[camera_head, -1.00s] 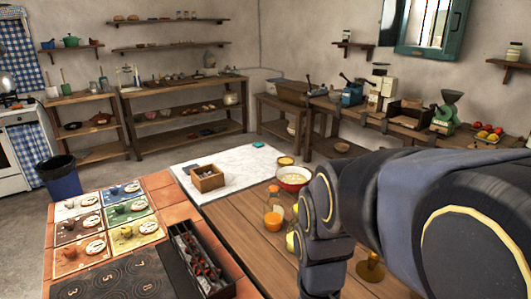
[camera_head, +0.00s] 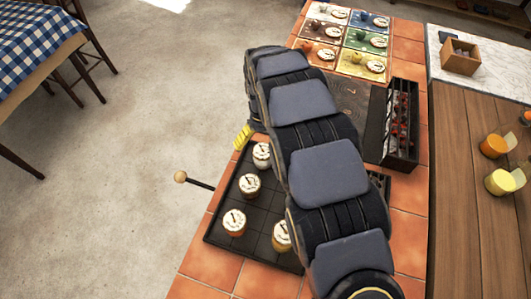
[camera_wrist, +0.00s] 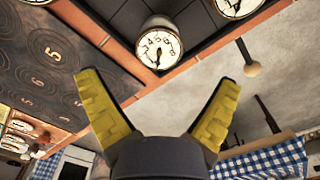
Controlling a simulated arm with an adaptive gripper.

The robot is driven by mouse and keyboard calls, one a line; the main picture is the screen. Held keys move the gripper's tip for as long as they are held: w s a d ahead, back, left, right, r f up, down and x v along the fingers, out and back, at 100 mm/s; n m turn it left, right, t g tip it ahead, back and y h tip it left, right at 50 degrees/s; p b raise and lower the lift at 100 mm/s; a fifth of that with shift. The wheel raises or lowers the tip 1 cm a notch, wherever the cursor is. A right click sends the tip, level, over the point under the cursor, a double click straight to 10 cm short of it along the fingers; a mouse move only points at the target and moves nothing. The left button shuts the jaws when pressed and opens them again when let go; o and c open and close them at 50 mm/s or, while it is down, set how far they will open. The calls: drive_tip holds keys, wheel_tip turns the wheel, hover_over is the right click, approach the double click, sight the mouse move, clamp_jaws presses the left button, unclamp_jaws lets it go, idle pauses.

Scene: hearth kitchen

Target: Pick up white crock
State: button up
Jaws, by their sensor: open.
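Several round pots with dial-like lids stand on a black gridded tray (camera_head: 258,215) in the head view. The pot at its far edge (camera_head: 262,155) has a pale body and may be the white crock; nearby pots look copper-brown. In the wrist view a pale pot (camera_wrist: 160,45) with a numbered dial lid is ahead of my gripper (camera_wrist: 160,82), between the fingertip directions but not between the fingers. My gripper is open and empty, its yellow fingers spread. In the head view one yellow finger (camera_head: 243,137) shows left of my arm, close to that pot. My arm hides part of the tray.
A lever with a wooden knob (camera_head: 180,177) sticks out left of the tray. Coloured mats (camera_head: 345,42) with small pots and dials lie at the back. A dark box (camera_head: 401,125) of small items stands right of my arm. Open floor lies left.

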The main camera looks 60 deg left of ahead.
sight(262, 150)
drive_tip(key=f, duration=0.7)
drive_tip(key=shift+d+f, duration=0.2)
drive_tip(key=shift+f, duration=0.05)
drive_tip(key=c, duration=1.1)
